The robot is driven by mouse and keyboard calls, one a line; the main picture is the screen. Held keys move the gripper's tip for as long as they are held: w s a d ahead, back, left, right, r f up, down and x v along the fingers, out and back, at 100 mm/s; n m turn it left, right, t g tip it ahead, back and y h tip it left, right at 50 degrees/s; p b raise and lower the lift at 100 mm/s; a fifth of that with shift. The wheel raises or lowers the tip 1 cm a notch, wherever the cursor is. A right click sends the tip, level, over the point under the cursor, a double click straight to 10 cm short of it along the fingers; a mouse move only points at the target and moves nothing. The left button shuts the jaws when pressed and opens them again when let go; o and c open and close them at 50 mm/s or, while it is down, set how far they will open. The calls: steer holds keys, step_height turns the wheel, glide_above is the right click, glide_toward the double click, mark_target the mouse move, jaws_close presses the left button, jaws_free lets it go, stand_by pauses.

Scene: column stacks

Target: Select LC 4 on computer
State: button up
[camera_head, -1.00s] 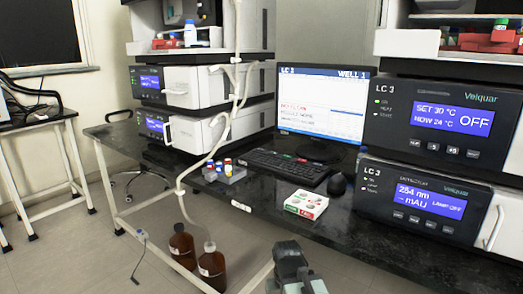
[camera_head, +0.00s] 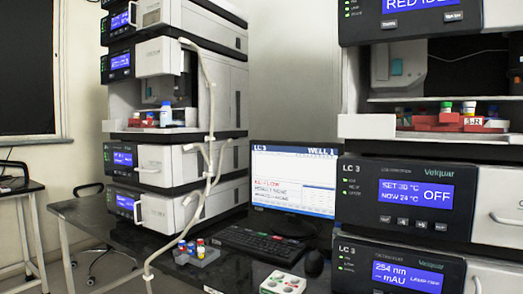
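The computer monitor (camera_head: 292,181) stands on the black bench between two instrument stacks. Its screen reads "LC 3" at the top left and "WELL 1" at the top right, with red and dark text lines below that are too small to read. A black keyboard (camera_head: 262,243) with a few coloured keys lies in front of it. A dark mouse (camera_head: 314,263) sits to the right of the keyboard. The right stack's modules, such as the oven unit (camera_head: 405,197), are labelled LC 3. My gripper is out of view.
A left instrument stack (camera_head: 178,160) has white tubing hanging down its front. A small grey vial rack (camera_head: 196,254) with coloured caps and a white box with coloured buttons (camera_head: 283,283) lie on the bench (camera_head: 225,270). Red vial trays (camera_head: 455,122) sit in the right stack.

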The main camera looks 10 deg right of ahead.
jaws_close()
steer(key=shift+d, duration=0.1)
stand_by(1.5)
